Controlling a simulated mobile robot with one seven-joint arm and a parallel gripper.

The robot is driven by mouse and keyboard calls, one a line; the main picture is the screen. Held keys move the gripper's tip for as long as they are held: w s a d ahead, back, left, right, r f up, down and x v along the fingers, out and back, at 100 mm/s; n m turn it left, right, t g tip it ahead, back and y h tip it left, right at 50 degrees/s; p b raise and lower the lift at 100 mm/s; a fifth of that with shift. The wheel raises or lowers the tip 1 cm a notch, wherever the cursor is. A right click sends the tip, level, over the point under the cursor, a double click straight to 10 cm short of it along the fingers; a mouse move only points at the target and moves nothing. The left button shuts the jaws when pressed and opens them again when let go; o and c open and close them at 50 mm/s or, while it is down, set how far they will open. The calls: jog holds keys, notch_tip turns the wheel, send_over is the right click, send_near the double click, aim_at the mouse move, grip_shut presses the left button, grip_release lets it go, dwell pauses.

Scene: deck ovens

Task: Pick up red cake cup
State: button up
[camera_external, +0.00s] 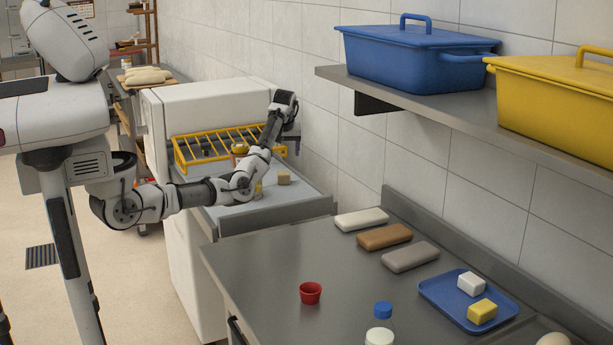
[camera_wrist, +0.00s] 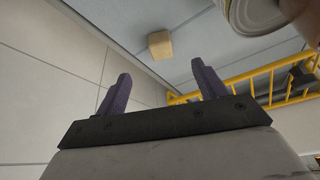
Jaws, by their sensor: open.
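The red cake cup (camera_external: 310,293) stands on the steel counter, near its front left part. It does not show in the wrist view. My gripper (camera_wrist: 160,90) is open in the wrist view, its two dark fingers spread with nothing between them. In the external view my arm reaches away from the cup, over the grey surface in front of the yellow rack, with the wrist near the wall.
A tan block (camera_external: 284,178) sits near my arm; it also shows beyond the fingers in the wrist view (camera_wrist: 160,45). The yellow rack (camera_external: 200,148) is close by. A blue tray (camera_external: 448,305), several loaf-like bars and a blue-capped bottle (camera_external: 380,325) share the counter. A shelf (camera_external: 440,112) overhangs it.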

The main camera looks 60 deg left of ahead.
jog(key=w+d+r+m+t+b, duration=0.1)
jog(key=w+d+r+m+b, duration=0.2)
jog(key=d, duration=0.4)
jog(key=d+r+m+t+b, duration=0.1)
jog(key=d+r+m+b, duration=0.3)
jog(key=d, duration=0.3)
jog(key=s+d+r+m+h+b, duration=0.1)
jog(key=d+m+b, duration=0.15)
jog(key=d, duration=0.25)
jog(key=s+d+r+m+b, duration=0.1)
jog(key=d+m, duration=0.2)
jog(key=d, duration=0.2)
jog(key=m+g+h+b, duration=0.2)
jog(key=m+g+h, duration=0.15)
jog(key=m, duration=1.55)
send_over(310, 281)
jog(key=s+d, duration=0.1)
jog(key=d, duration=0.1)
notch_tip(310, 281, down, 6)
jog(key=shift+f+p, duration=0.4)
jog(key=shift+f, duration=6.25)
jog(key=c, duration=1)
